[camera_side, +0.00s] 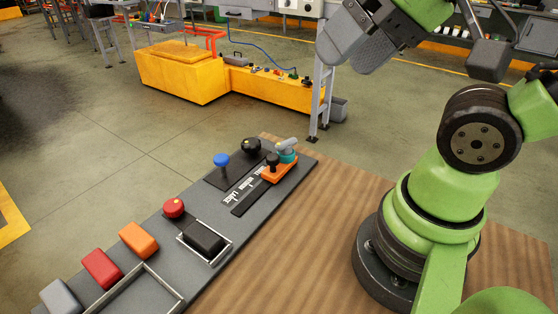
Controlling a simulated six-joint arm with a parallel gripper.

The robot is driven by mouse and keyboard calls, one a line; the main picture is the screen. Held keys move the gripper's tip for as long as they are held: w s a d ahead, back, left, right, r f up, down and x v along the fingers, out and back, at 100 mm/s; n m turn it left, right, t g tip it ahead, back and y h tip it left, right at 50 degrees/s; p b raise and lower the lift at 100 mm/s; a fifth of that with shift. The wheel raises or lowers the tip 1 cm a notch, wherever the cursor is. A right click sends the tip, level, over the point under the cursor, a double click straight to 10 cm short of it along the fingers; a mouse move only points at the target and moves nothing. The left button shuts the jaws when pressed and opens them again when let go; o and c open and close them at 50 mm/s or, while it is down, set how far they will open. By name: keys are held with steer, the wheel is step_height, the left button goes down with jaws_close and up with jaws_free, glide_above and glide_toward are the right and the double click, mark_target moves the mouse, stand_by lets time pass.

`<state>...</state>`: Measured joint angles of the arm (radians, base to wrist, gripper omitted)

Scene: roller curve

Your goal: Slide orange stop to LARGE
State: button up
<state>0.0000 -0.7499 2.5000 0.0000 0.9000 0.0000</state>
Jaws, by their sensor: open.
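The orange stop (278,171) sits at the far, upper-right end of a dark slot (246,199) on the grey panel. A black knob (271,160) stands on it. White lettering (242,185) runs beside the slot; it is too small to read surely, though the word at the lower-left end looks like LARGE. My gripper (352,42) is at the top of the picture, up and to the right of the stop, well apart from it. It is open, with nothing seen in it; its upper part is cut off by the frame.
A blue knob (221,160), black knob (251,145) and red knob (173,207) rise nearby. A black block (204,238) and several coloured blocks lie lower left. The wooden tabletop (300,240) is clear.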

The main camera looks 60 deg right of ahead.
steer(key=shift+c, duration=0.4)
steer(key=n+g+h, duration=0.2)
steer(key=n+h, duration=1.2)
steer(key=n, duration=1.2)
glide_toward(271, 160)
steer(key=shift+d+f, duration=0.15)
steer(key=shift+w+d+f+n+h, duration=0.1)
steer(key=shift+w+f+n+h, duration=0.1)
steer(key=shift+n+h, duration=0.1)
steer(key=x, duration=0.9)
steer(key=shift+d+f, duration=0.1)
steer(key=shift+d, duration=0.15)
